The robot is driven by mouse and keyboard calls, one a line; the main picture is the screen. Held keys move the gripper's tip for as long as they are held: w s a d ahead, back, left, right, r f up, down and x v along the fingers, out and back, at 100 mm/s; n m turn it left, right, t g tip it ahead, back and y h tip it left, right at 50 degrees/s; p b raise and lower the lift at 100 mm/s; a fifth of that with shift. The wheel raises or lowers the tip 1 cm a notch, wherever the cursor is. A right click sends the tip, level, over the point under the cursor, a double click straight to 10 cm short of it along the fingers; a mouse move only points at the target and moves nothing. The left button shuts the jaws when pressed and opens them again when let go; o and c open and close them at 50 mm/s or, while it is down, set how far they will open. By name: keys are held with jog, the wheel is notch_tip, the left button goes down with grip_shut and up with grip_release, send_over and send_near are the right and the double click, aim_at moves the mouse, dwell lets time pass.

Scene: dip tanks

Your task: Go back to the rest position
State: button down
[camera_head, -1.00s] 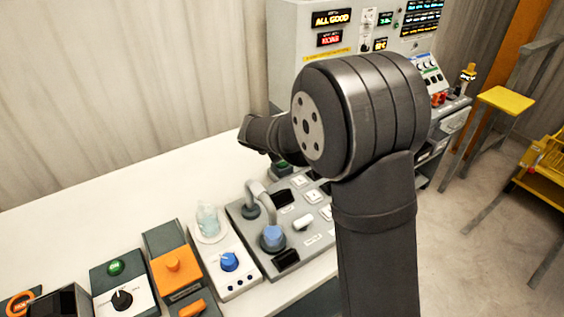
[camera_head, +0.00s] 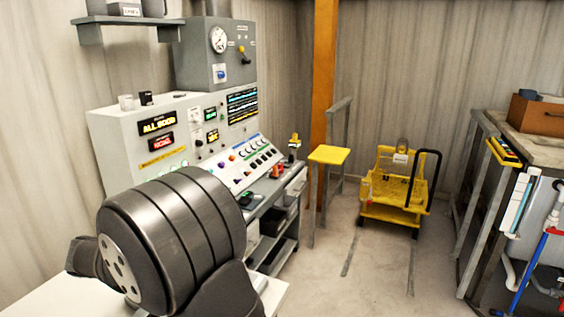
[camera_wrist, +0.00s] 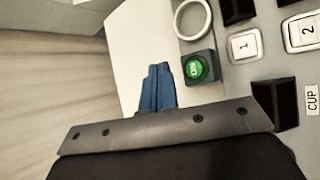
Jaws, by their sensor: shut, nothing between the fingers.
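My gripper (camera_wrist: 158,72) shows in the wrist view with its blue fingers together and nothing between them. It is over the white bench top (camera_wrist: 140,40), to the left of a green round button (camera_wrist: 195,68) in a dark square housing. In the head view my dark arm fills the lower left, and the gripper itself is not visible there.
A panel beside the button carries white keys marked 1 (camera_wrist: 243,46) and 2 (camera_wrist: 302,31) and a CUP label (camera_wrist: 312,99). A control console (camera_head: 150,130) stands behind my arm.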

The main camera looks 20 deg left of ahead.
notch_tip(320, 180, up, 3)
jog(key=shift+r, duration=0.1)
dwell(0.4)
notch_tip(320, 180, down, 6)
jog(key=shift+d+f, duration=0.1)
jog(key=s+d+r+m+g+h, duration=0.1)
jog(key=s+d+r+m+g, duration=0.2)
jog(key=r+m, duration=0.5)
jog(key=s+d+r+m+g, duration=0.1)
jog(key=d+r+m+g, duration=0.1)
jog(key=d+r+m, duration=0.5)
jog(key=w+a+f+n+t, duration=0.4)
jog(key=a+f+n, duration=0.4)
jog(key=n, duration=0.4)
jog(key=shift+w+a+n+t, duration=0.15)
jog(key=shift+a+n+t, duration=0.2)
jog(key=shift+a, duration=0.25)
